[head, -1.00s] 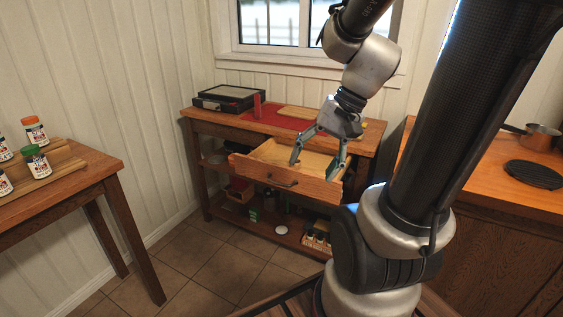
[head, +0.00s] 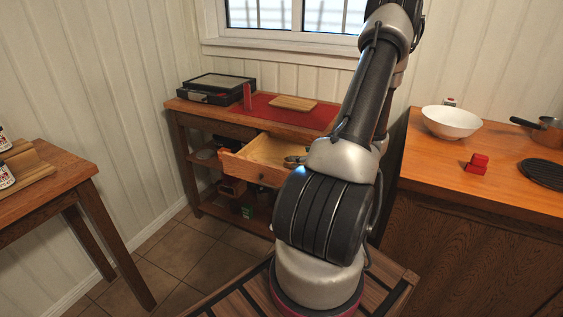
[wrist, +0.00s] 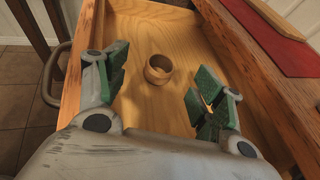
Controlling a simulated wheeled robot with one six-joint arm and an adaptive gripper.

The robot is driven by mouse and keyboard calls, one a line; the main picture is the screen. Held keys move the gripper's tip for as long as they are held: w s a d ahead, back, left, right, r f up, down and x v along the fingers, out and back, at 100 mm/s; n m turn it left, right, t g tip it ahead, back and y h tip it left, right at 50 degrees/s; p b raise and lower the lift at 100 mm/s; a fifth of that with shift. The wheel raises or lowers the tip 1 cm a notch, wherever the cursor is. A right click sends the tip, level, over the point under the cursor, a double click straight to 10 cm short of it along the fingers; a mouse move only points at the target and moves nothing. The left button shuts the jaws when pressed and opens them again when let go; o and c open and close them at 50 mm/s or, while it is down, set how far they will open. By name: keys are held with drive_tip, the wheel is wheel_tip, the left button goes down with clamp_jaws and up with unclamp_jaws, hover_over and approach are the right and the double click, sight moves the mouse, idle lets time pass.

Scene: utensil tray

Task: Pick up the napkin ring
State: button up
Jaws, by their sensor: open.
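The napkin ring (wrist: 159,70) is a small wooden ring on the floor of the open wooden drawer (wrist: 177,24) in the wrist view. My gripper (wrist: 158,95) is open, with green-padded fingers on either side of the ring in the picture. The ring appears beyond the fingertips and nothing is between the pads. In the head view the open drawer (head: 243,164) shows beside my arm. My gripper is mostly hidden there behind my arm, with only a bit of a finger (head: 294,159) showing. The ring cannot be seen in the head view.
The drawer's walls stand close around my gripper. On the table above are a red mat (head: 268,111), a wooden board (head: 293,103), a black case (head: 217,88) and a red upright item (head: 247,96). A counter at right holds a white bowl (head: 451,122), a red object (head: 476,164) and a pan (head: 547,130).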

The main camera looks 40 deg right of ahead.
sight(286, 159)
drive_tip(key=shift+w+f+m+h, duration=0.3)
drive_tip(key=shift+w+f, duration=0.1)
drive_tip(key=shift+f, duration=0.05)
drive_tip(key=x, duration=0.6)
drive_tip(key=shift+w+d+f, duration=0.15)
drive_tip(key=shift+w+f, duration=0.15)
drive_tip(key=shift+f, duration=0.1)
drive_tip(key=c, duration=0.8)
